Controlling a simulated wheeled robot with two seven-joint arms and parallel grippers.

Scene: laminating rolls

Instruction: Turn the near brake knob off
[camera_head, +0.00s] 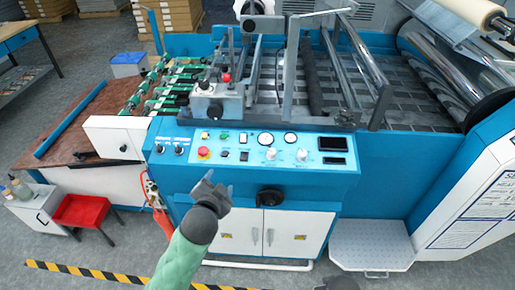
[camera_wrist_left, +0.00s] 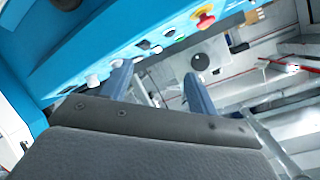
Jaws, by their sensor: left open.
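The blue sloped control panel (camera_head: 330,170) has two white knobs (camera_head: 270,153) (camera_head: 302,154) below the round gauges and two small black knobs (camera_head: 179,150) at its left end. Labels are too small to read, so I cannot tell which is the near brake knob. My left gripper (camera_head: 217,184) is just in front of the panel's lower edge, left of the white knobs. In the left wrist view my left gripper (camera_wrist_left: 158,80) has its fingers apart with nothing gripped. White knobs (camera_wrist_left: 93,80) show there beside the left finger.
A red emergency button (camera_head: 203,152) sits on the panel, also in the left wrist view (camera_wrist_left: 205,19). A large black knob (camera_head: 269,198) sticks out below the panel above white cabinet doors (camera_head: 250,232). A grey step (camera_head: 370,245) stands at right.

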